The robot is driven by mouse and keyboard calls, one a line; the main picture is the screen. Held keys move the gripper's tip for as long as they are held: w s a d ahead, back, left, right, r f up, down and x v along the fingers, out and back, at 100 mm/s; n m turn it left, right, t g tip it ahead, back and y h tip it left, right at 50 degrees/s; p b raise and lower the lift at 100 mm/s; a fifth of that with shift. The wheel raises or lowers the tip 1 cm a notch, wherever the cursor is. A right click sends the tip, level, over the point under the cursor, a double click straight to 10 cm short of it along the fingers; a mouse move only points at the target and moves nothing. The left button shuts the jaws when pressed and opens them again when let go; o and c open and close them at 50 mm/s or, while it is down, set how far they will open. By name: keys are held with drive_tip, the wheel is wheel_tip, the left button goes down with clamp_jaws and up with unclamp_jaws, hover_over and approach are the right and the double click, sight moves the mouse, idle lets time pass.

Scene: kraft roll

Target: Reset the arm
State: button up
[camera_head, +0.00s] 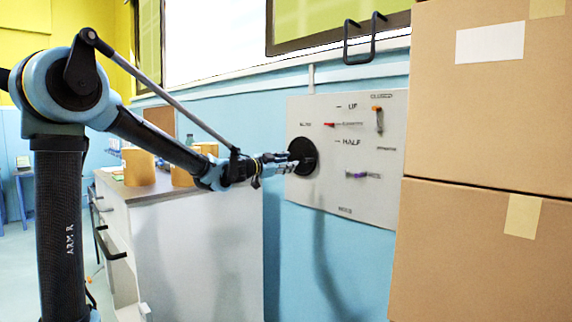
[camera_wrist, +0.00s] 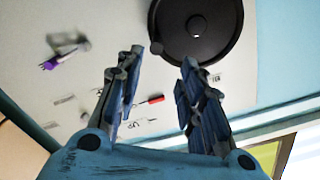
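My arm reaches out to the right in the head view, and my gripper (camera_head: 285,162) is at the left part of a pale wall panel (camera_head: 340,195), near a round black knob (camera_head: 303,156). In the wrist view my gripper (camera_wrist: 158,75) is open, with a clear gap between its two fingers and nothing held. The black knob (camera_wrist: 195,25) lies beyond the fingertips there. I cannot tell whether a finger touches it.
The panel also carries an orange-topped lever (camera_head: 378,118), a red lever (camera_head: 330,124) and a purple lever (camera_head: 356,175). Stacked cardboard boxes (camera_head: 480,130) stand at the right. A white cabinet (camera_head: 200,240) with kraft rolls (camera_head: 139,166) stands below my arm.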

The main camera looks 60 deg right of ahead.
idle(0.5)
drive_tip(key=w+a+f+n+t+y, duration=0.2)
drive_tip(key=w+a+f+n, duration=0.2)
drive_tip(key=w+a, duration=0.8)
drive_tip(key=w+a+f+n+t+y, duration=0.2)
drive_tip(key=w+a+f+n+t, duration=0.15)
drive_tip(key=w+a, duration=0.95)
drive_tip(key=w+a+f+n+t+y, duration=0.15)
drive_tip(key=a+f+n, duration=0.35)
drive_tip(key=a, duration=0.7)
drive_tip(key=w+a+f+n+t+y, duration=0.1)
drive_tip(key=a+f+n+y, duration=0.15)
drive_tip(key=a+f, duration=0.6)
drive_tip(key=s+a+f+n+y, duration=0.3)
drive_tip(key=a+f+n, duration=0.1)
drive_tip(key=a, duration=0.6)
drive_tip(key=s+a+f+n+y, duration=0.3)
drive_tip(key=s+a+f+n, duration=0.1)
drive_tip(key=a, duration=0.7)
drive_tip(key=s+a+f+n+g+y, duration=0.1)
drive_tip(key=s+a+f+n+y, duration=0.2)
drive_tip(key=a, duration=0.8)
drive_tip(key=shift+s+f+n, duration=0.2)
drive_tip(key=shift+f+n, duration=0.65)
drive_tip(key=shift+n, duration=0.05)
